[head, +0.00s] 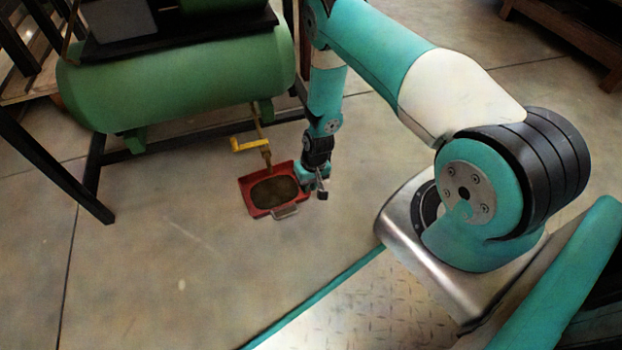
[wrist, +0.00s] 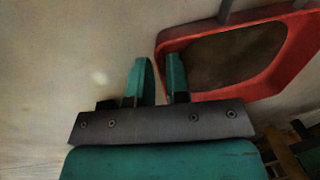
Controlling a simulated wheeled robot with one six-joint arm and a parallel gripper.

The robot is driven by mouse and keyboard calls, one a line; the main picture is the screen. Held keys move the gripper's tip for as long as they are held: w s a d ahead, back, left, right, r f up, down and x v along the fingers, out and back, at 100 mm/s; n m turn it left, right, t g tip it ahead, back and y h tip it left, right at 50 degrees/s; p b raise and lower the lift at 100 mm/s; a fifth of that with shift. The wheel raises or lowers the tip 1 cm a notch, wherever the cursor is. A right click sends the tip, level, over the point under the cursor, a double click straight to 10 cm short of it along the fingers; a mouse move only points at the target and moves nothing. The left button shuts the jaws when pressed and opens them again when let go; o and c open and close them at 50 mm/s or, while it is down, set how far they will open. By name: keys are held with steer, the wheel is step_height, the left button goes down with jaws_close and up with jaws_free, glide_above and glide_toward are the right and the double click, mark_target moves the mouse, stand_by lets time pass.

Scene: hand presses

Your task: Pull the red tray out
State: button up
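The red tray (head: 249,200) sits on the floor below the green tank, with a dark surface inside it and a grey handle (head: 285,212) on its near side. In the wrist view the tray (wrist: 292,70) fills the upper right, and parts of its handle (wrist: 225,10) show at the top edge. My gripper (head: 319,187) is low, beside the tray's right side in the head view. In the wrist view my gripper (wrist: 158,62) has its fingers apart with a small gap. The right finger overlaps the tray's edge; I cannot tell whether it touches. The handle is not between the fingers.
A green tank (head: 185,80) on a black frame stands over the tray's far side. A yellow-handled valve (head: 250,144) hangs from it just above the tray. A black frame leg (head: 60,175) stands at left. The floor in front of the tray is clear.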

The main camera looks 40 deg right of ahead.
steer(key=shift+a+f+b, duration=0.2)
steer(key=shift+f+b, duration=0.15)
steer(key=shift+f, duration=0.65)
jaws_close()
